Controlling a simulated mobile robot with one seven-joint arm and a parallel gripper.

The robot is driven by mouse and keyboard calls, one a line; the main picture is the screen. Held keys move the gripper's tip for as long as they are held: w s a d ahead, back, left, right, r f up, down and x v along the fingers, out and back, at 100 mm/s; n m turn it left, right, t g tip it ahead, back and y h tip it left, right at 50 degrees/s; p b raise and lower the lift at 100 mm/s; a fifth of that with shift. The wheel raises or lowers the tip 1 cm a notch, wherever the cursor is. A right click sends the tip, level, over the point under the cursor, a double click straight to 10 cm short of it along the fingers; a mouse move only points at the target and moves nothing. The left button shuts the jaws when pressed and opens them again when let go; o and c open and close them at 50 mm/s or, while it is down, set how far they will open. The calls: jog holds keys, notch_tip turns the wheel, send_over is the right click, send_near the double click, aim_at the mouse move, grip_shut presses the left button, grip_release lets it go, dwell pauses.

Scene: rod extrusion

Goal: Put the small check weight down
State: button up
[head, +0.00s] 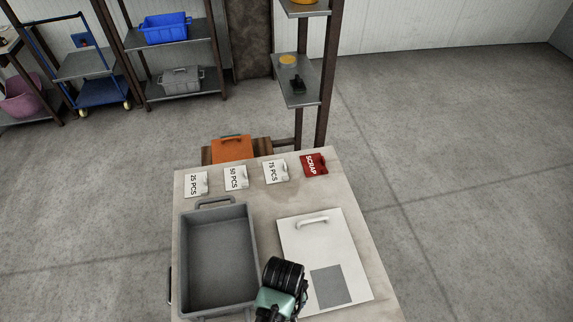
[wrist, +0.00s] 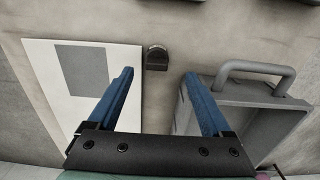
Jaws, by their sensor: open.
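The small check weight (wrist: 157,58) is a small dark block with a rounded top. In the wrist view it rests on the bare tabletop between the white board (wrist: 128,56) and the grey bin (wrist: 245,92). My gripper (wrist: 159,74) has its two blue fingers spread apart with nothing between them. The weight appears just past the fingertips, centred on the gap and apart from both fingers. In the head view my dark and teal wrist is at the table's lower middle, and the weight and fingertips are hidden there.
The grey bin (head: 251,225) is empty, left on the table (head: 262,199). The white board (head: 322,245) has a handle and a grey square (head: 331,285). Cards for 25 PCS (head: 196,184), 50 PCS (head: 236,178), 75 PCS (head: 275,171) and SCRAP (head: 313,165) line the far edge.

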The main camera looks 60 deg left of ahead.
jog(key=shift+w+d+f, duration=0.1)
jog(key=shift+f, duration=1.1)
jog(key=shift+w+d+f, duration=0.1)
jog(key=shift+f, duration=1.05)
grip_shut()
